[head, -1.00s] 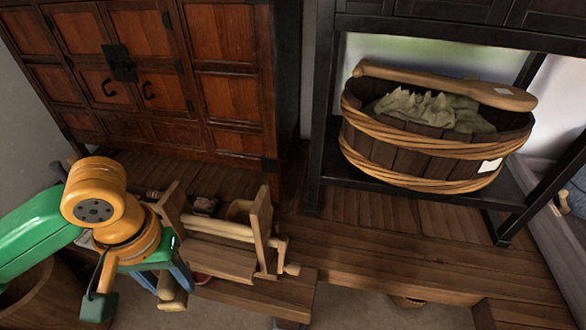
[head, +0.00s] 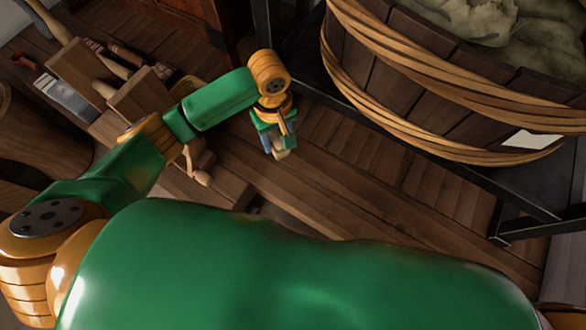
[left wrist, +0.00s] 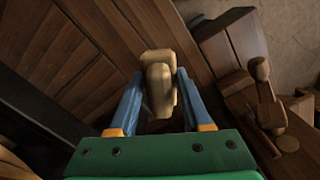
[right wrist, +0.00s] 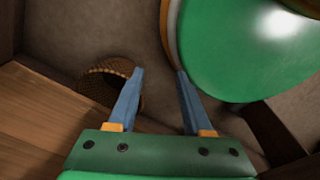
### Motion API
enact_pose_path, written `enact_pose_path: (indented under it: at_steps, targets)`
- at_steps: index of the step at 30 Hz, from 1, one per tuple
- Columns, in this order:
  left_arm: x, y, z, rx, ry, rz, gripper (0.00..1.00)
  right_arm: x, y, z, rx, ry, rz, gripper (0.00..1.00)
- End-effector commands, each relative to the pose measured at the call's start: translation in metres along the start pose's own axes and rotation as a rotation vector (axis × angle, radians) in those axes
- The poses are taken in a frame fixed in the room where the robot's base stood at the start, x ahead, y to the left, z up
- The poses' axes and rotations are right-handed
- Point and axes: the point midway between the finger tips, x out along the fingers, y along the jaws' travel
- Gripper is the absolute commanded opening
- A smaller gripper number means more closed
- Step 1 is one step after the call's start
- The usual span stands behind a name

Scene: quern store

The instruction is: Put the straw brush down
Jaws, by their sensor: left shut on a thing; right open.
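My left gripper (head: 279,142) is shut on the straw brush (head: 281,154), a small pale tan piece that points downward. In the left wrist view the brush (left wrist: 160,88) sits between the two blue fingers (left wrist: 155,100). It hangs over the dark plank floor (head: 335,150), between the wooden stand and the black rack; I cannot tell whether it touches the planks. My right gripper (right wrist: 156,98) shows only in its own wrist view, open with nothing between its fingers.
A large banded wooden tub (head: 420,85) stands on the black rack (head: 470,185) at right. A wooden stand with a peg handle (head: 197,170) is left of the brush. A woven basket (right wrist: 98,85) lies below my right gripper.

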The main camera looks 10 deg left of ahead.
Motion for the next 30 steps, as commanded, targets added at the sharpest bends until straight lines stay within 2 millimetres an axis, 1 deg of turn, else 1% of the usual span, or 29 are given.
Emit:
enact_pose_path:
  at_steps: [1,3,7,8,9,11,12,16,17,21,22,24,30]
  targets:
    - [0.028,-0.001,0.005,-0.041,-0.006,-0.003,0.0,0.015,-0.001,0.002,0.0,-0.002,-0.002,0.5]
    - [0.046,-0.002,0.007,-0.092,-0.004,-0.001,0.0,0.02,-0.002,0.004,0.0,-0.004,-0.003,0.5]
    - [0.068,-0.003,0.01,-0.142,0.0,0.0,0.0,0.027,-0.002,0.006,0.0,-0.006,-0.003,0.5]
    - [0.076,-0.004,0.011,-0.146,0.0,-0.001,0.0,0.031,-0.002,0.006,0.0,-0.006,-0.003,0.5]
    - [0.088,-0.004,0.011,-0.149,0.001,-0.001,0.0,0.037,-0.002,0.006,0.001,-0.005,-0.002,0.5]
    - [0.104,-0.004,0.01,-0.149,0.002,-0.001,0.0,0.045,0.0,0.007,0.003,-0.003,0.002,0.5]
    - [0.113,-0.004,0.01,-0.148,0.003,0.0,0.0,0.048,0.003,0.006,0.005,0.0,0.007,0.5]
    - [0.13,-0.004,0.01,-0.147,0.003,0.0,0.0,0.055,0.018,0.003,0.008,0.013,0.031,0.5]
    - [0.134,-0.004,0.01,-0.147,0.003,0.001,0.0,0.057,0.02,0.001,0.008,0.016,0.034,0.5]
    - [0.162,-0.004,0.01,-0.147,0.004,0.001,0.0,0.072,0.025,-0.007,0.013,0.036,0.043,0.5]
    - [0.164,-0.004,0.01,-0.147,0.004,0.001,0.0,0.073,0.027,-0.01,0.014,0.04,0.046,0.5]
    - [0.162,-0.003,0.01,-0.145,0.004,0.003,0.0,0.07,0.031,-0.013,0.016,0.047,0.052,0.5]
    - [0.162,-0.003,0.01,-0.145,0.003,0.002,0.0,0.069,0.034,-0.012,0.016,0.045,0.057,0.5]
